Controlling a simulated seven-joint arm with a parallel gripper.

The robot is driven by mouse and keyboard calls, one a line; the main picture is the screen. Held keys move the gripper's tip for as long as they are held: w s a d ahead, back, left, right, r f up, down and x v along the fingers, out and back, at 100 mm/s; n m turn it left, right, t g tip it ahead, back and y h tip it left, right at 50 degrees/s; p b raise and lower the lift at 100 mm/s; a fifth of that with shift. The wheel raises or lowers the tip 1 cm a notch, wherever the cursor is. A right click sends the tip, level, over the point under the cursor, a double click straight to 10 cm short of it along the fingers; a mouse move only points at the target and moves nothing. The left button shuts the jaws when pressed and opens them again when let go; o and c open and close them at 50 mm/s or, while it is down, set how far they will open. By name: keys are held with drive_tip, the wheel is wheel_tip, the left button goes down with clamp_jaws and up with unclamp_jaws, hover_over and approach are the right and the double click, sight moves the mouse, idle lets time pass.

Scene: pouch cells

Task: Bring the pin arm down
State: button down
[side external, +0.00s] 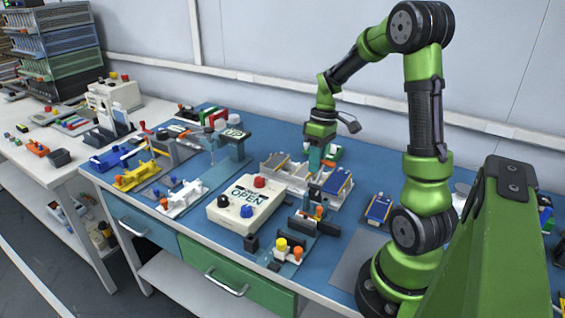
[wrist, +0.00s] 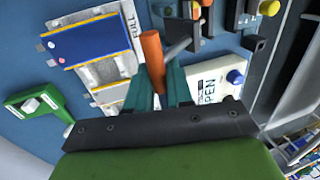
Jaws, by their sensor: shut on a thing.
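My gripper (side external: 314,168) points down between the pale tray and the white control box. In the wrist view its teal fingers (wrist: 157,88) are closed around an orange handle (wrist: 152,55). A grey bar (wrist: 184,42), apparently the pin arm, runs from beside the handle up and right toward a dark fixture (wrist: 205,6). In the side view the fixture (side external: 304,222) stands in front of my gripper, with a dark upright part (side external: 313,192) just below the fingers. The handle's lower end is hidden by the fingers, and I cannot tell the arm's exact angle.
The white control box marked OPEN (side external: 246,205) stands left of the fixture. The pale tray (side external: 283,166) holds blue cells. Yellow and orange knobs (side external: 289,248) stand in front.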

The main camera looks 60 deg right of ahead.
drive_tip(key=a+h, duration=0.2)
drive_tip(key=a+r+h, duration=0.1)
drive_tip(key=h, duration=0.1)
drive_tip(key=shift+a, duration=0.4)
drive_tip(key=a+f+h, duration=0.3)
drive_tip(key=a+h, duration=0.4)
drive_tip(key=h, duration=0.1)
drive_tip(key=shift+a, duration=0.2)
drive_tip(key=shift+a+f, duration=0.1)
drive_tip(key=shift+f, duration=0.1)
drive_tip(key=c, duration=1.2)
unclamp_jaws()
drive_tip(key=shift+o, duration=0.2)
drive_tip(key=shift+r, duration=0.1)
